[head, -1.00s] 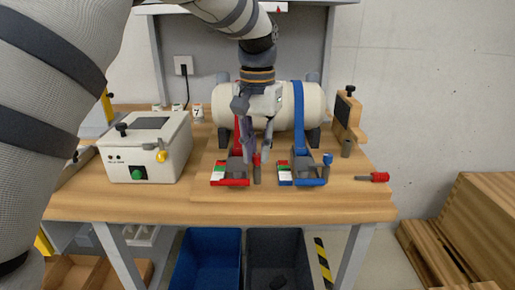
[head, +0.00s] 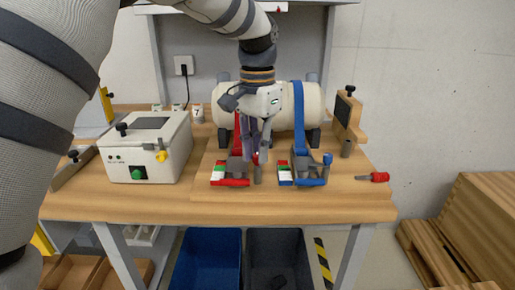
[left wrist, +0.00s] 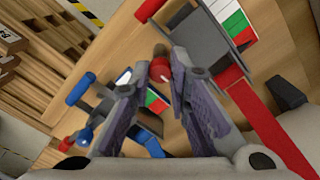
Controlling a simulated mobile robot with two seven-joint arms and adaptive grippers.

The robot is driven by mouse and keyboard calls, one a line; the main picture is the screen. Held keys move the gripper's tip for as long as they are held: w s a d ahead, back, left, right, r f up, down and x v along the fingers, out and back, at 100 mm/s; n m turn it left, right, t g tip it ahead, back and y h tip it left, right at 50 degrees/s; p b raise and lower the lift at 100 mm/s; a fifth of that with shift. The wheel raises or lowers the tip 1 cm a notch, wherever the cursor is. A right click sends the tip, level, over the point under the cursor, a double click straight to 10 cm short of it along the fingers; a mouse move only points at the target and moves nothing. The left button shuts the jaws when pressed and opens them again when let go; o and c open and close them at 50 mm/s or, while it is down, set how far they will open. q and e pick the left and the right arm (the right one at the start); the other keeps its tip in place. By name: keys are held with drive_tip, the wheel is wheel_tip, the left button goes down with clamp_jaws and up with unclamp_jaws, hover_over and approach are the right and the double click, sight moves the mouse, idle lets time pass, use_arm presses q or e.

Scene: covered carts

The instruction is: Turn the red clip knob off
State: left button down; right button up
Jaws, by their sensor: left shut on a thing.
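The red clip (head: 230,181), with a red strap and a green and white label, lies on the wooden board below the cream tank. Its knob (head: 257,173) stands at its right side, mostly hidden in the head view. My left gripper (head: 257,158) points down over the knob. In the left wrist view the round red knob (left wrist: 160,70) sits between the fingertips (left wrist: 157,72), and the gripper is shut on it. My right gripper is not in view.
A blue clip (head: 308,182) with a blue knob (head: 327,160) stands close on the right. The cream tank (head: 268,105) is behind. A white box (head: 147,148) stands left, and a red-handled screwdriver (head: 374,177) lies right. The table's front strip is clear.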

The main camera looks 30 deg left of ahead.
sight(257, 154)
use_arm(q)
drive_tip(key=c, duration=1.5)
unclamp_jaws()
drive_tip(key=shift+r, duration=0.1)
wheel_tip(257, 154, up, 12)
drive_tip(key=shift+f, duration=0.1)
